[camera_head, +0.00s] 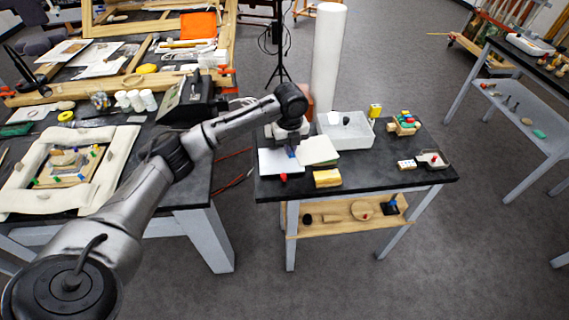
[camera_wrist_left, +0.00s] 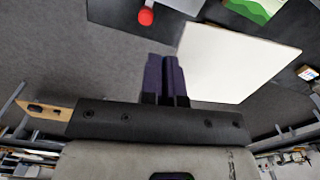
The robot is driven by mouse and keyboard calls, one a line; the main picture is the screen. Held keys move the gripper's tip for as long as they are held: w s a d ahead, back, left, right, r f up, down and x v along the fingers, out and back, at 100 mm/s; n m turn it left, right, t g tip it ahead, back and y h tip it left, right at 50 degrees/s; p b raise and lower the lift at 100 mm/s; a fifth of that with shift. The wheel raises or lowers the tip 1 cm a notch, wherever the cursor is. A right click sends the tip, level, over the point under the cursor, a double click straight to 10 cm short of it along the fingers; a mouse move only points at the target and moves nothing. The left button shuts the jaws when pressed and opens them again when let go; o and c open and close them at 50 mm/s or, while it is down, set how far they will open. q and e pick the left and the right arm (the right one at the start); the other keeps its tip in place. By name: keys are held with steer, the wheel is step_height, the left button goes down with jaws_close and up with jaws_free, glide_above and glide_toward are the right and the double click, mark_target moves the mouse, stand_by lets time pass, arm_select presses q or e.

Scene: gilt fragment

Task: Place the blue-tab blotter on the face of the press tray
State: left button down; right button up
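A white sheet (camera_head: 270,166) with a red knob (camera_head: 283,177) lies at the left. I cannot tell for sure which piece is the press tray. My right gripper is not in view.
The small table carries a white bin (camera_head: 358,127), a yellow block (camera_head: 327,178), a wooden rack (camera_head: 404,124) and small dark-and-white items at the right. On the left table, a pale padded border (camera_head: 22,170) surrounds a board with coloured clips. A white column (camera_head: 328,60) stands behind.

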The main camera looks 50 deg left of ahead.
arm_select(q)
steer(key=shift+m, duration=0.7)
steer(key=shift+a+f, duration=0.1)
steer(key=shift+a, duration=0.05)
steer(key=b, duration=0.2)
glide_above(264, 159)
steer(key=shift+m, duration=0.3)
step_height(264, 159, down, 7)
steer(key=shift+s+r, duration=0.1)
steer(key=shift+f+b, duration=0.7)
steer(key=shift+f, duration=1.25)
steer(key=shift+f, duration=0.15)
steer(key=c, duration=1.7)
jaws_free()
steer(key=o, duration=0.4)
steer(key=shift+c, duration=0.2)
